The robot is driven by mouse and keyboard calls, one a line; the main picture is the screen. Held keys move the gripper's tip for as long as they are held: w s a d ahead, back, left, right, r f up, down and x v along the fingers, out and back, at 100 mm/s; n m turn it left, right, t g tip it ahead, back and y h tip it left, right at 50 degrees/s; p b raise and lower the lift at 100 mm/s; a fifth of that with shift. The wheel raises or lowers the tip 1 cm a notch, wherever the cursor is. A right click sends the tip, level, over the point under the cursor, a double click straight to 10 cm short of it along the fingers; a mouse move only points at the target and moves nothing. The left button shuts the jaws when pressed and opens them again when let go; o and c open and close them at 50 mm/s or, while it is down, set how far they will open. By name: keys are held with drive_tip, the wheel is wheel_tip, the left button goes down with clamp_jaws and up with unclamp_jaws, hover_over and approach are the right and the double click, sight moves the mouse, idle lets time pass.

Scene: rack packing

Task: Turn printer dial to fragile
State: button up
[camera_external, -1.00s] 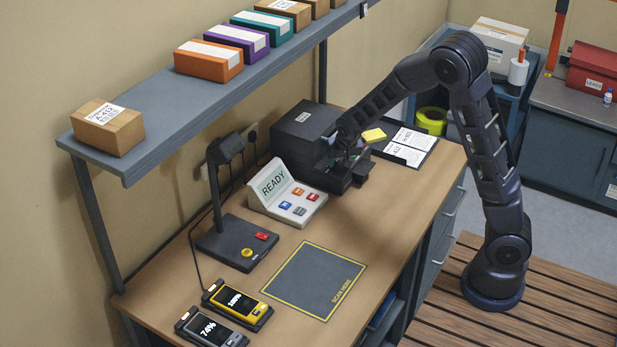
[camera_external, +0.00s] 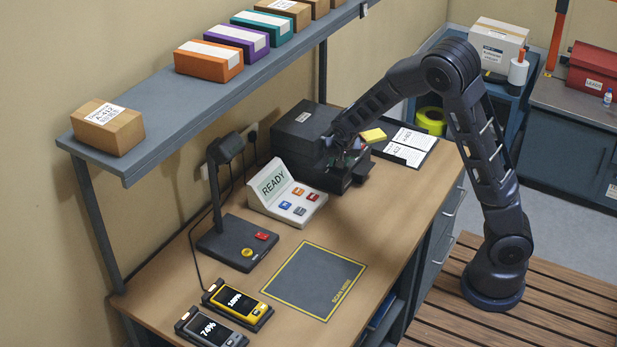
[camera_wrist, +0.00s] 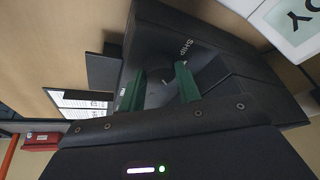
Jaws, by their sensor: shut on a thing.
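The label printer (camera_external: 298,130) is a black box on the bench below the shelf; it also fills the middle of the wrist view (camera_wrist: 172,32). My gripper (camera_external: 345,162) is at the printer's front right. In the wrist view its two green fingertips (camera_wrist: 159,88) are shut on the printer dial (camera_wrist: 158,94), a dark round part between them. The white word SHIP (camera_wrist: 186,47) shows beside the dial. The fingers and a dark housing hide much of the dial; I cannot read which setting it points to.
A READY display with coloured buttons (camera_external: 272,182) stands left of the printer. A shelf of boxes (camera_external: 165,92) overhangs the bench's back. The scan mat (camera_external: 330,262) is bare.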

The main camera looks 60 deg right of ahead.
drive_tip(key=o, duration=1)
drive_tip(key=shift+c, duration=0.2)
drive_tip(key=v, duration=1)
drive_tip(key=shift+r, duration=0.35)
drive_tip(key=shift+s+a, duration=0.1)
drive_tip(key=shift+s, duration=0.1)
drive_tip(key=s+a+r+n+y, duration=0.1)
drive_tip(key=s+a+r+n, duration=0.2)
drive_tip(key=s, duration=0.8)
drive_tip(key=s+a+r+n+t+y, duration=0.1)
drive_tip(key=s+a+r+n, duration=0.3)
drive_tip(key=s, duration=0.7)
drive_tip(key=s+a+r+n+y, duration=0.1)
drive_tip(key=s+a+r+n, duration=0.2)
drive_tip(key=s, duration=0.9)
wheel_tip(320, 180, up, 3)
drive_tip(key=shift+a+f+n, duration=0.1)
drive_tip(key=shift+a+n, duration=0.2)
drive_tip(key=shift+n, duration=0.2)
